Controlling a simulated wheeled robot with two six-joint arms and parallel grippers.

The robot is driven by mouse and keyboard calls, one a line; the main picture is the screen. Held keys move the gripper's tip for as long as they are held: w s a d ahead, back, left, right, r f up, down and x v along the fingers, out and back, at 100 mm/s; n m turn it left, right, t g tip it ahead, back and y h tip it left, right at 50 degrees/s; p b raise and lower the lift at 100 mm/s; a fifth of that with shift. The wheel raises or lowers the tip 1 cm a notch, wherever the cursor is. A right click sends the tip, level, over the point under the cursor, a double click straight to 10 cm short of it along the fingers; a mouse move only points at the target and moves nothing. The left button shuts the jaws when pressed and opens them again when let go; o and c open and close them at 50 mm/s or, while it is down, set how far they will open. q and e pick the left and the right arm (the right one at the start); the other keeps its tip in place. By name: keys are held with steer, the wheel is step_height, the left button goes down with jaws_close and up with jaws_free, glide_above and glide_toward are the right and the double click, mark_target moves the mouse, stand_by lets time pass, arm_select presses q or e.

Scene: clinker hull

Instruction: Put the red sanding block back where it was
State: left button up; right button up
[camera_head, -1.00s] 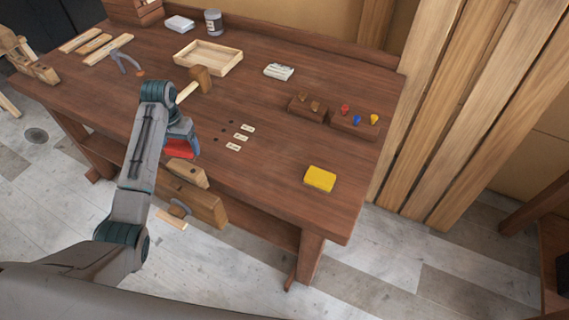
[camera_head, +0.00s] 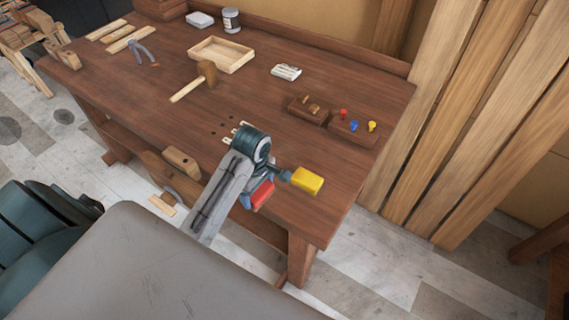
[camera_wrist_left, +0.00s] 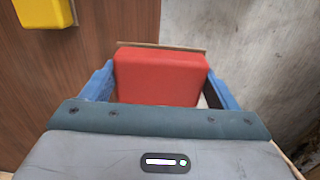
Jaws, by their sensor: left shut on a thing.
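The red sanding block (camera_head: 262,194) is held in my left gripper (camera_head: 260,190), over the workbench's front edge. In the left wrist view the red block (camera_wrist_left: 160,76) sits between the two blue fingers of the left gripper (camera_wrist_left: 160,85), which are shut on its sides. A yellow sanding block (camera_head: 308,180) lies on the bench just right of the gripper; it also shows in the wrist view (camera_wrist_left: 46,12) at the upper left. My arm partly hides the light labels and dark holes on the bench. My right gripper is not in view.
On the workbench (camera_head: 330,205) stand a mallet (camera_head: 207,72), a shallow wooden tray (camera_head: 222,57), a white packet (camera_head: 286,72) and wooden holders (camera_head: 353,130) with coloured pegs. A wooden vise (camera_head: 180,162) is at the front edge. Bench right of the yellow block is clear.

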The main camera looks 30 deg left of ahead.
arm_select(q)
steer(key=shift+w+f, duration=0.1)
steer(key=shift+w, duration=0.05)
steer(key=w+a+b, duration=0.1)
steer(key=w, duration=0.2)
steer(key=w+a+f+b, duration=0.1)
steer(key=w, duration=0.2)
steer(key=w+a+b, duration=0.2)
steer(key=w, duration=0.2)
steer(key=shift+f, duration=0.15)
steer(key=w+p, duration=0.1)
steer(key=w+a+p, duration=0.1)
steer(key=w, duration=0.1)
steer(key=shift+w+a, duration=0.15)
steer(key=shift+w, duration=0.05)
steer(key=shift+w+a, duration=0.2)
steer(key=shift+w, duration=0.2)
step_height(320, 180, down, 3)
steer(key=shift+w+f+p, duration=0.1)
steer(key=shift+p, duration=1.15)
steer(key=shift+f, duration=0.2)
